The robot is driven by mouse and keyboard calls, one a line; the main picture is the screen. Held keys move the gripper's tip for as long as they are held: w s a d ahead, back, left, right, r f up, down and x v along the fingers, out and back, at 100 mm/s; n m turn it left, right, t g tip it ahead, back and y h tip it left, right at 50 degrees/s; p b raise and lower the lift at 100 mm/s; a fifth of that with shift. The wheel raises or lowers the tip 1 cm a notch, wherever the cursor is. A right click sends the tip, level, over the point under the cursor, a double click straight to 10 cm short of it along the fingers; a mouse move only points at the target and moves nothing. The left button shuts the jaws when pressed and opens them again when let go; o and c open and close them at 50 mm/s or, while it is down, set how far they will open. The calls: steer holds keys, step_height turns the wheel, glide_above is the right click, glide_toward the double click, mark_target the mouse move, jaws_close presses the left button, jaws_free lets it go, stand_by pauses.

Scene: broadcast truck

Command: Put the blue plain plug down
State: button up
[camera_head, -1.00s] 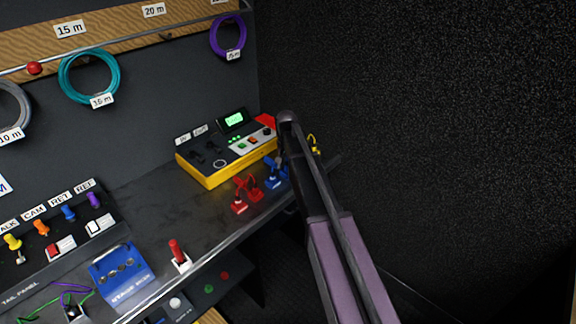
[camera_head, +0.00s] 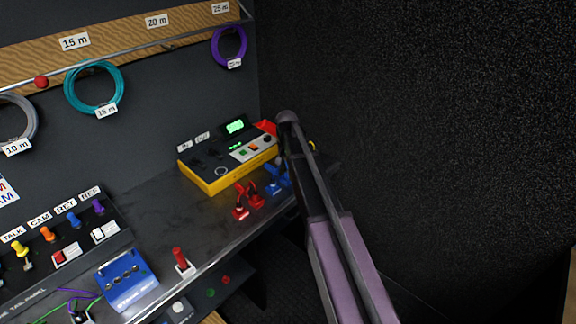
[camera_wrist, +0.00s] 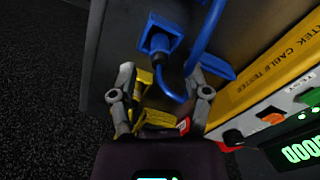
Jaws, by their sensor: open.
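Blue plug pieces (camera_head: 273,186) sit near the front right of the bench, partly hidden by my arm. In the wrist view a blue piece with a dark round middle (camera_wrist: 160,42) rests at the bench edge, with a blue cable (camera_wrist: 203,40) looping beside it and a second blue piece (camera_wrist: 213,66) to its right. I cannot tell which is the plain plug. My gripper (camera_wrist: 161,80) is open, its fingers apart just below the blue pieces in the wrist view. A yellow piece (camera_wrist: 143,86) shows between the fingers; contact is unclear. My arm hides the gripper in the head view.
A yellow cable tester (camera_head: 206,184) stands behind the blue pieces. Red plug pieces (camera_head: 241,212) are left of them. A red switch (camera_head: 180,258) and a blue box (camera_head: 128,280) are further left. Clear bench (camera_head: 160,212) lies between. A dark wall is at right.

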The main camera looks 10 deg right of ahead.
mark_target(287, 169)
step_height(287, 169, up, 9)
steer(key=p, duration=0.8)
steer(key=shift+f, duration=0.1)
stand_by(0.6)
steer(key=s+n, duration=0.4)
steer(key=s, duration=2.5)
steer(key=shift+s+d+n, duration=0.15)
steer(key=shift+d+n, duration=0.05)
steer(key=shift+n, duration=0.2)
